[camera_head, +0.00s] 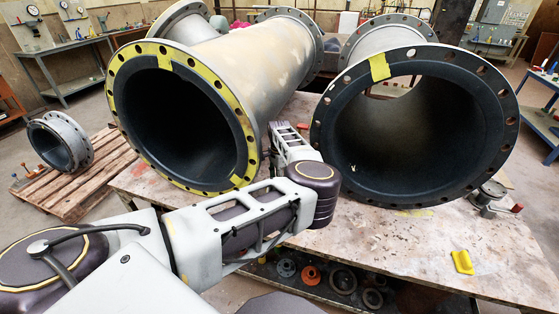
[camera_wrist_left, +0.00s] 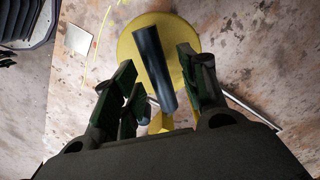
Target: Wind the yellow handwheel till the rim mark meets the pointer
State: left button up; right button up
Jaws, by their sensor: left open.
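The yellow handwheel (camera_wrist_left: 128,48) shows in the left wrist view as a round yellow disc over the stained tabletop. A dark cylindrical handle (camera_wrist_left: 154,70) stands up from it toward the camera, tilted in the picture. My left gripper (camera_wrist_left: 156,60) is open, with one green-padded finger on each side of the handle; I see a gap on both sides. A small yellow piece (camera_wrist_left: 160,121) shows below the handle, partly hidden. I cannot make out the rim mark or the pointer. In the head view my left arm hides the wheel, and its fingers are not clear there. My right gripper is not in view.
Two large flanged pipes with dark lining, a left one (camera_head: 250,70) and a right one (camera_head: 480,165), lie on the table (camera_head: 380,245). A yellow block (camera_head: 462,262) lies near the front right edge. A smaller pipe piece (camera_head: 62,140) sits on a pallet at left.

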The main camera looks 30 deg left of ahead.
pick_arm(q)
jog(key=shift+a+r, duration=0.15)
jog(key=shift+r, duration=0.6)
jog(key=shift+d+r, duration=0.25)
jog(key=shift+r, duration=0.45)
notch_tip(320, 180, up, 9)
jog(key=shift+f, duration=0.1)
dwell(0.5)
